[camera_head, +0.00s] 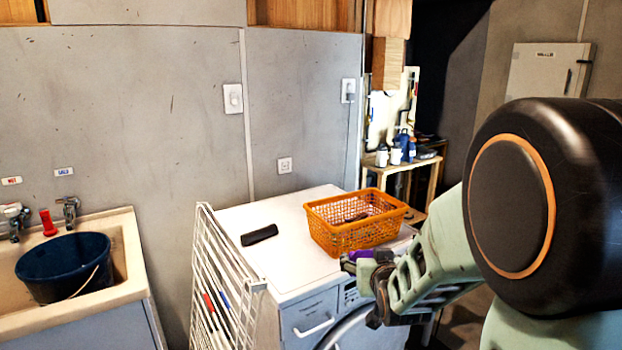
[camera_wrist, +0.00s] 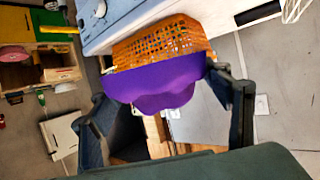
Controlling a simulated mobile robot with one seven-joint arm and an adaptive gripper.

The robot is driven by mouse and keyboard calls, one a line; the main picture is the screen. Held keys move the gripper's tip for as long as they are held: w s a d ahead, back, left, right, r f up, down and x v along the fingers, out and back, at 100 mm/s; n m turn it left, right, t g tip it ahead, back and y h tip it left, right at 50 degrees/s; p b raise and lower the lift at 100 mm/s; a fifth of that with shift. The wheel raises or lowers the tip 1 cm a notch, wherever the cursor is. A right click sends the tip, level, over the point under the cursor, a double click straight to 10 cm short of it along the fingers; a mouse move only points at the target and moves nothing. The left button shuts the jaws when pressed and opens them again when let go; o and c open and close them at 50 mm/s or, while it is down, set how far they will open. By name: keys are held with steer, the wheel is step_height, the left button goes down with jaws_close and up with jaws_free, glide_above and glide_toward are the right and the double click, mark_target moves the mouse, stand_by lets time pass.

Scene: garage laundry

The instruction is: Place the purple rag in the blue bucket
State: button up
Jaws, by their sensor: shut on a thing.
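The purple rag (camera_wrist: 158,82) is gripped between the fingers of my gripper (camera_wrist: 168,88) in the wrist view. In the head view a little of the rag (camera_head: 360,254) shows at the fingertips. My gripper (camera_head: 362,275) is in front of the washing machine's right front corner, near the orange basket. The blue bucket (camera_head: 62,262) is dark blue with a wire handle and sits in the sink at the far left, well away from my gripper. Its inside is only partly visible.
An orange basket (camera_head: 338,241) and a black object (camera_head: 259,235) are on the white washing machine (camera_head: 285,262). A white drying rack (camera_head: 222,275) stands between the machine and the sink (camera_head: 122,262). A red object (camera_head: 47,222) and taps are at the sink's back edge.

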mark_target(370, 248)
step_height(370, 248, up, 17)
steer(key=p, duration=1.5)
steer(key=shift+f, duration=0.2)
steer(key=shift+w, duration=0.1)
